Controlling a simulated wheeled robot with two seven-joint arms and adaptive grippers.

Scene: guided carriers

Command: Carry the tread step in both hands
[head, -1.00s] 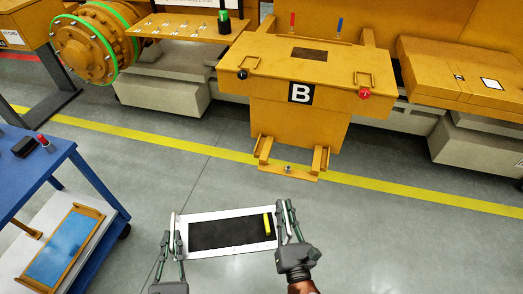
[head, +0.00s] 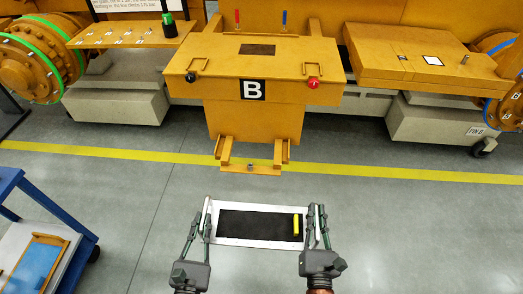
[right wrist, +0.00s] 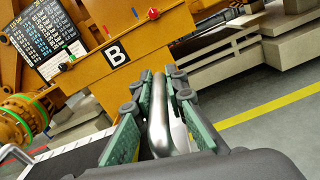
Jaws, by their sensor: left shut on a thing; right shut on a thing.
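The tread step (head: 250,225) is a light metal frame with a black tread and a yellow bar near its right end. It hangs roughly level above the floor in the head view. My left gripper (head: 205,222) is shut on its left end and my right gripper (head: 316,220) is shut on its right end. In the right wrist view, my right gripper (right wrist: 160,115) has its green pads on both sides of a rounded metal handle (right wrist: 158,90). The left fingertips show only in the head view.
Ahead stands an orange machine (head: 255,85) marked B, with an orange bracket (head: 250,168) low at its front. A yellow floor line (head: 370,172) crosses before it. A blue cart (head: 60,215) stands at the left. Grey floor is clear at the right.

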